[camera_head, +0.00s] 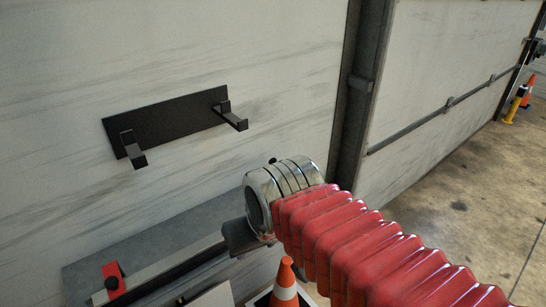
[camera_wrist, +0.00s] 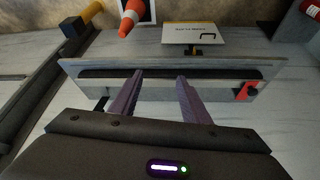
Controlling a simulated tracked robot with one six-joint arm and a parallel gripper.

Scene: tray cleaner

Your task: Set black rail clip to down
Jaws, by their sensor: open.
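In the wrist view a small black piece (camera_wrist: 101,104), probably the black rail clip, sits at the left end of the grey tray (camera_wrist: 275,70). Its up or down setting is too small to tell. A red clip (camera_wrist: 246,89) with a black knob is at the tray's right end; it also shows at lower left in the head view (camera_head: 113,279). My gripper (camera_wrist: 160,76) is open and empty, its two purple fingers apart over the tray's middle, to the right of the black piece. In the head view my red-sleeved arm covers part of the tray's right side.
A black wall bracket (camera_head: 165,122) with two protruding arms is above the tray (camera_head: 75,272). An orange-and-white cone (camera_head: 286,285) stands near the tray, below my arm. A white sign (camera_wrist: 188,34) is beyond the tray in the wrist view. A dark wall post (camera_head: 351,100) rises at right.

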